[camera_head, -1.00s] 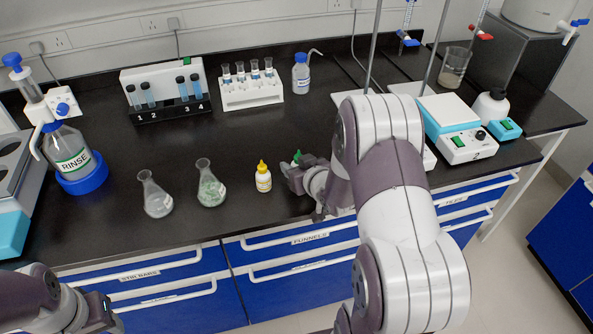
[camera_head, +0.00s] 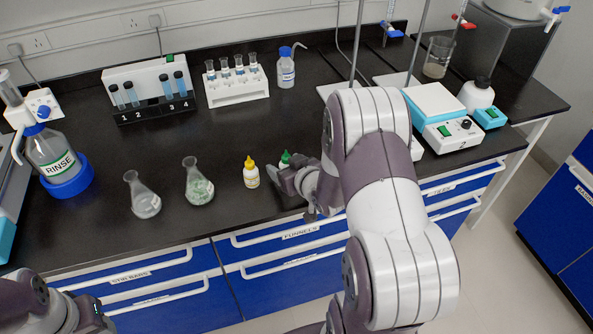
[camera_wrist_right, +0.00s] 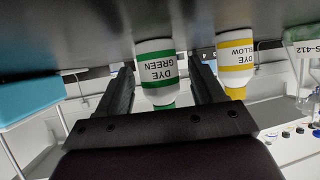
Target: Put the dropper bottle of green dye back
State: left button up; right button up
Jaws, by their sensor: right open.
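The green dye bottle (camera_wrist_right: 156,72) is white with a green label and green cap. It stands upright on the black bench between the two fingers of my right gripper (camera_wrist_right: 160,92), which is open around it. In the head view its green cap (camera_head: 285,157) shows just behind my right gripper (camera_head: 289,180), which hides most of its body. The yellow dye bottle (camera_head: 251,175) stands just left of it, and it also shows in the right wrist view (camera_wrist_right: 236,62). My left gripper (camera_head: 92,316) is at the bottom left, its fingers unclear.
Two flasks (camera_head: 144,197) (camera_head: 198,185) stand left of the bottles. A test tube rack (camera_head: 237,92) and a numbered rack (camera_head: 152,92) are at the back. A rinse bottle (camera_head: 55,157) is at left. A stirrer (camera_head: 450,132) is at right. The front bench strip is clear.

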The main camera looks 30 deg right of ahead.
jog(key=p+v, duration=0.1)
jog(key=v, duration=0.9)
jog(key=shift+s+r, duration=0.1)
jog(key=shift+a+g, duration=0.2)
jog(key=shift+g, duration=0.4)
jog(key=s+a+g, duration=0.9)
jog(key=a+g, duration=0.1)
jog(key=a, duration=0.1)
jog(key=shift+s+a+n, duration=0.15)
jog(key=shift+s+n, duration=0.1)
jog(key=shift+n, duration=0.05)
